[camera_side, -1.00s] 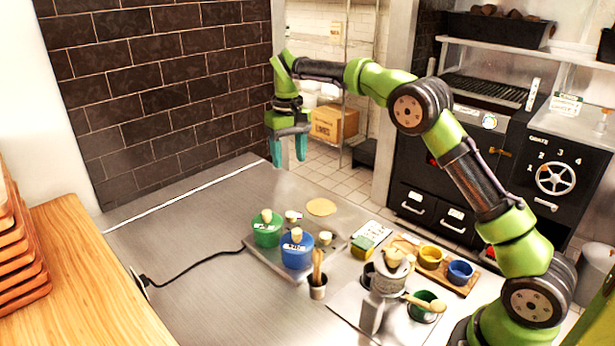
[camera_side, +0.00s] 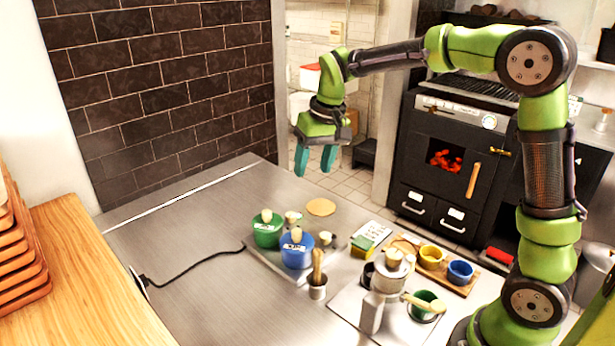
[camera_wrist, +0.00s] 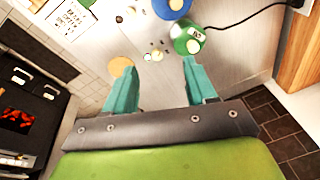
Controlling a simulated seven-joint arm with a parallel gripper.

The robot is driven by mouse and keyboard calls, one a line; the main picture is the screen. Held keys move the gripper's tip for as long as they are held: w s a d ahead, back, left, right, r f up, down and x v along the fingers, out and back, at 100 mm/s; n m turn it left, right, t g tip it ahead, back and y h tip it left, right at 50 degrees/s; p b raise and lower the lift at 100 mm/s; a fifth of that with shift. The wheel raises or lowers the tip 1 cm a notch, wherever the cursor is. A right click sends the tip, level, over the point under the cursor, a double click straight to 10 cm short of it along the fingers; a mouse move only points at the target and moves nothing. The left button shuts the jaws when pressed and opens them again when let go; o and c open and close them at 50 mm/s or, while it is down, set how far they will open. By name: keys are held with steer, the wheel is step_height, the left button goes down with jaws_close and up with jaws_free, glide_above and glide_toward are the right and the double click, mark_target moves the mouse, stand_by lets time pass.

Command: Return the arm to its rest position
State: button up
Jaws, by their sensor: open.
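My gripper (camera_side: 315,160) is open, with two teal fingers and nothing between them. In the side view it hangs in the air above the far end of the steel counter (camera_side: 195,255), fingers pointing down. My green and black arm rises on the right and bends over to the gripper. In the wrist view the open fingers (camera_wrist: 162,88) show over the counter, apart from the green pot and the round tan disc.
A green pot (camera_side: 267,232) and a blue pot (camera_side: 297,251) stand on a tray mid-counter. Nearby are a utensil cup (camera_side: 317,287), a grey grinder-like device (camera_side: 385,275), a yellow bowl (camera_side: 430,256) and a small blue bowl (camera_side: 460,271). A black oven (camera_side: 447,165) stands behind. The left counter is mostly clear.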

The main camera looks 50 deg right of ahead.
steer(key=s+a+r+t, duration=0.1)
steer(key=s+a+t, duration=0.1)
steer(key=s, duration=0.8)
steer(key=s+a+r+t+y, duration=0.1)
steer(key=s+a+t, duration=0.1)
steer(key=s, duration=0.8)
steer(key=shift+s+r+t, duration=0.2)
steer(key=shift+s+t, duration=0.15)
steer(key=shift+t, duration=0.15)
